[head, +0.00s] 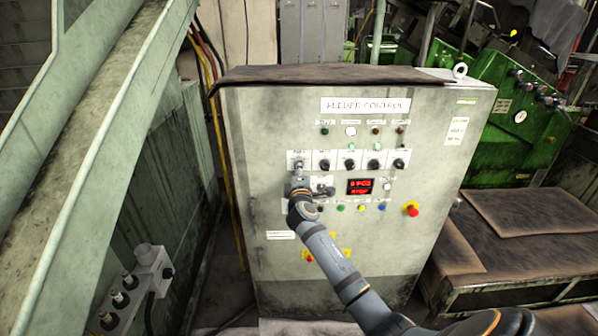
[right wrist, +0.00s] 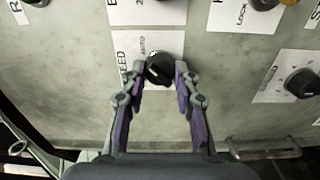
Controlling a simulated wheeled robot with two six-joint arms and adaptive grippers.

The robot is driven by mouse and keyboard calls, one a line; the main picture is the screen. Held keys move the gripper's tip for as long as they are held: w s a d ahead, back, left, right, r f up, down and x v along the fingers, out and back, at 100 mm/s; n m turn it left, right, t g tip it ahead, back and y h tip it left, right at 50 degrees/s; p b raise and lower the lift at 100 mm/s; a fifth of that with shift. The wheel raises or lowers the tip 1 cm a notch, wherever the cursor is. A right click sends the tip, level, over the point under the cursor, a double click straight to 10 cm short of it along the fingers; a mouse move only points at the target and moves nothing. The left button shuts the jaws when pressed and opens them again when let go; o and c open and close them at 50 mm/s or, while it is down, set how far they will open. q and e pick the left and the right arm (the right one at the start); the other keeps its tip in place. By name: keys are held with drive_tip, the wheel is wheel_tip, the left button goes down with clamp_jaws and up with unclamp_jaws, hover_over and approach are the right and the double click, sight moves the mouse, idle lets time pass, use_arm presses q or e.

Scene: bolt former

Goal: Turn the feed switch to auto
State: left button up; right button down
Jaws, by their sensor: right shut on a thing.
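The feed switch (right wrist: 160,72) is a black round knob on a white plate marked FEED in the right wrist view. My right gripper (right wrist: 160,68) has one finger on each side of the knob and is shut on it. My left gripper is out of view.
Several similar black knobs (head: 349,163) stand in a row to the right. A red display (head: 360,186), coloured buttons and a red emergency knob (head: 411,209) sit lower. Green machinery (head: 520,120) stands behind at the right; a pale green rail (head: 110,110) runs at the left.

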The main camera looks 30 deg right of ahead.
drive_tip(key=c, duration=1)
unclamp_jaws()
drive_tip(key=v, duration=1.2)
drive_tip(key=shift+f, duration=0.15)
wheel_tip(320, 180, down, 21)
drive_tip(key=a+g+y, duration=0.2)
drive_tip(key=g+y, duration=0.1)
drive_tip(key=s+a+f+m+g+y, duration=0.15)
drive_tip(key=s+f, duration=0.35)
drive_tip(key=f, duration=0.5)
drive_tip(key=s+f+m+g+y, duration=0.1)
drive_tip(key=s+f+m+g, duration=0.3)
drive_tip(key=f, duration=0.6)
drive_tip(key=s+a+f+m+g+y, duration=0.2)
drive_tip(key=s+f+g, duration=0.1)
drive_tip(key=s+f, duration=1.3)
drive_tip(key=s+a+f+m+g, duration=0.1)
drive_tip(key=s+f+m, duration=0.1)
drive_tip(key=s, duration=0.9)
drive_tip(key=s+a+f+m+g, duration=0.1)
drive_tip(key=s+f+m, duration=0.1)
drive_tip(key=s, duration=0.9)
drive_tip(key=shift+s+f+g+y, duration=0.2)
drive_tip(key=shift+f+g+y, duration=0.2)
drive_tip(key=shift+f, duration=0.25)
